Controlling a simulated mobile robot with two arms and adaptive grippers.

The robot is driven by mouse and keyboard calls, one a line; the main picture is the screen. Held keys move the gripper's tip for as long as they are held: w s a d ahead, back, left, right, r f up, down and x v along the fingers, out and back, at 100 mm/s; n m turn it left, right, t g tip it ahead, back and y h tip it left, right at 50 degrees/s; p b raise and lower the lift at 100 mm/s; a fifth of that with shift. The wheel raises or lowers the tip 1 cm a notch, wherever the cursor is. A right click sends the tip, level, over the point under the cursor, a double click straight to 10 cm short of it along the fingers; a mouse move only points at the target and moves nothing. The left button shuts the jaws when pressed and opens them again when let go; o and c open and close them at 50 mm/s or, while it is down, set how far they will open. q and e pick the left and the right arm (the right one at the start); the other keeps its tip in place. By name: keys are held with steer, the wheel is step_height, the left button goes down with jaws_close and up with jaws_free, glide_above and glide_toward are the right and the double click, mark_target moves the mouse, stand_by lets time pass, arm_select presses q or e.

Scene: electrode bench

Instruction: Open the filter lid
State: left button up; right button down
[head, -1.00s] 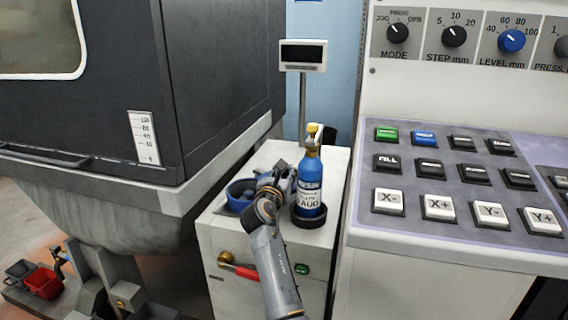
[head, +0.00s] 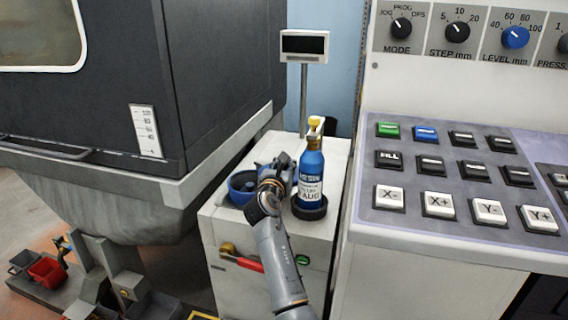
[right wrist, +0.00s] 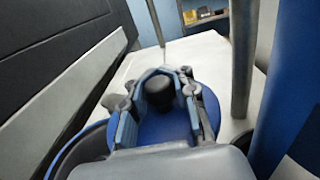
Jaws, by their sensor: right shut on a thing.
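The filter (head: 236,192) is a round blue housing on top of the white cabinet, left of the blue bottle. Its lid (right wrist: 160,128) is a blue disc with a black knob (right wrist: 158,90) in the middle, seen in the right wrist view. My right gripper (right wrist: 167,82) is shut on the knob, with a finger on either side of it. In the head view my right gripper (head: 276,175) is at the housing's right side and hides part of it. My left gripper is not in view.
A display on a post (head: 304,46) stands behind. The cabinet (head: 232,232) has a red-handled valve (head: 247,264). A button console (head: 450,170) is at the right.

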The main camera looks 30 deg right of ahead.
steer(key=shift+s+d+f, duration=0.2)
steer(key=shift+d+f, duration=0.1)
steer(key=c, duration=1.4)
jaws_free()
steer(key=shift+s, duration=0.1)
steer(key=o, duration=0.3)
steer(key=shift+s+d+r, duration=0.15)
steer(key=shift+d, duration=0.05)
steer(key=shift+a+r, duration=0.1)
steer(key=shift+a, duration=0.1)
steer(key=shift+w+r, duration=0.2)
steer(key=shift+r, duration=0.05)
step_height(320, 180, up, 9)
steer(key=shift+r, duration=0.2)
steer(key=shift+s, duration=0.1)
